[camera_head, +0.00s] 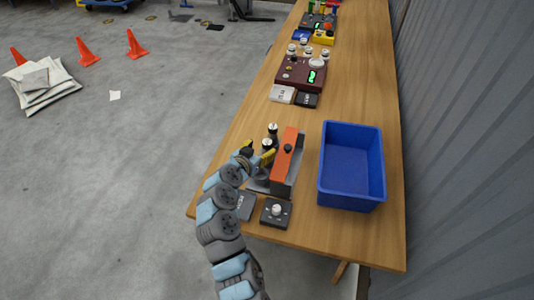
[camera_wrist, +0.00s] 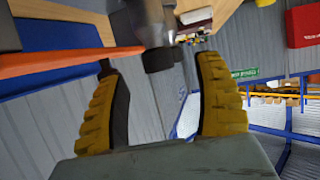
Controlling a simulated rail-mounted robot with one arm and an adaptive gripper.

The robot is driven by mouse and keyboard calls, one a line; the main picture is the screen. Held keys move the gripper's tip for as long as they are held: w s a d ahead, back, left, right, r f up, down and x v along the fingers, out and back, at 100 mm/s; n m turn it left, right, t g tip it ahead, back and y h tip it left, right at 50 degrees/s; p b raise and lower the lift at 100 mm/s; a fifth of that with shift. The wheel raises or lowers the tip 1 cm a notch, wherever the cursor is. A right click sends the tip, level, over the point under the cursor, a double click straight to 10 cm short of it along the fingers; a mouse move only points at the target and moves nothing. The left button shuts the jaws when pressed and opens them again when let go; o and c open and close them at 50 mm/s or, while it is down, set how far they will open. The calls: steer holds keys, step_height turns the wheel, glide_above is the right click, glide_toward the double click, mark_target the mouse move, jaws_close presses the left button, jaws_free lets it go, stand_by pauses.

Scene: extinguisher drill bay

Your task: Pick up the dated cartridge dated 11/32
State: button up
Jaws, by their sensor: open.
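Two dark cartridges with pale tops stand close together, a rear one (camera_head: 272,128) and a front one (camera_head: 267,145), left of an orange-topped grey fixture (camera_head: 287,150). I cannot read a date on either. My gripper (camera_head: 257,156) is open right beside the front cartridge, its yellow fingers apart, and partly hides it. In the wrist view my gripper (camera_wrist: 158,66) has nothing clearly held between its fingers. A dark grey cylinder with a black end (camera_wrist: 157,58), likely a cartridge, shows just beyond the fingertips. The fixture's orange bar (camera_wrist: 50,62) shows at left there.
A blue bin (camera_head: 350,198) stands right of the fixture. A black box with a pale knob (camera_head: 276,212) and a dark labelled plate (camera_head: 244,204) lie at the near edge. A maroon unit (camera_head: 300,74) stands farther back. Bare wooden tabletop (camera_head: 360,80) lies behind the bin.

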mark_target(265, 145)
steer(key=shift+r+x, duration=0.2)
steer(key=shift+x, duration=2.25)
steer(key=shift+d, duration=0.2)
jaws_close()
